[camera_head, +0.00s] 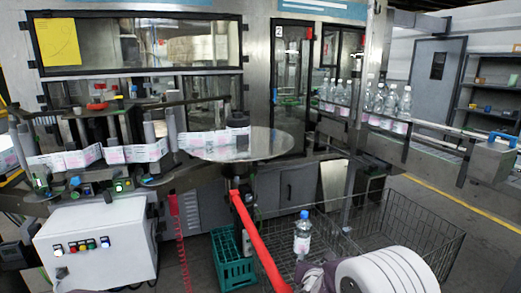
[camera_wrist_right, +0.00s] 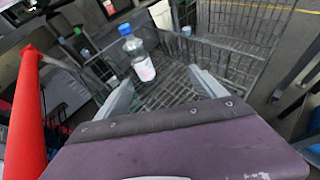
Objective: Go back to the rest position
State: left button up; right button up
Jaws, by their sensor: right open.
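My right gripper (camera_head: 316,277) is at the bottom of the head view, over the near side of a wire basket (camera_head: 372,243). In the right wrist view its two fingers (camera_wrist_right: 163,92) are spread apart with nothing between them. A clear bottle with a blue cap and a white-pink label (camera_head: 303,235) is upright at the basket, just beyond the gripper. In the right wrist view the bottle (camera_wrist_right: 138,55) is past the fingertips and apart from them. I cannot tell whether its base rests on the wire floor. My left gripper is not in view.
A red bar (camera_head: 258,240) slants down close to the right gripper's left. A green crate (camera_head: 233,262) stands left of the basket. The labelling machine with its round steel table (camera_head: 262,143) is ahead. Several bottles (camera_head: 388,103) line a conveyor at right. Floor at far right is clear.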

jog(key=s+d+f+m+g+h, duration=0.1)
jog(key=s+d+f+m+g, duration=0.2)
jog(key=s+d+m+g, duration=0.35)
jog(key=s+d+f+m+g+h, duration=0.1)
jog(key=s+d+f+m+g, duration=0.25)
jog(key=s+m, duration=0.6)
jog(key=s+a+f+m+y, duration=0.1)
jog(key=s+a+m+y, duration=0.6)
jog(key=m, duration=0.8)
pick_arm(q)
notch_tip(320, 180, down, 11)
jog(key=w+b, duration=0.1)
jog(key=b, duration=1)
pick_arm(e)
notch_tip(320, 180, down, 12)
jog(key=s+a+m+g, duration=0.1)
jog(key=s+a+g, duration=0.1)
jog(key=a, duration=0.1)
pick_arm(q)
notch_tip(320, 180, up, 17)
jog(key=p, duration=1.7)
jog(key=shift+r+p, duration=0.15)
jog(key=shift+p, duration=0.15)
pick_arm(e)
notch_tip(320, 180, up, 18)
jog(key=shift+s+d+f+h, duration=0.15)
jog(key=shift+h, duration=0.25)
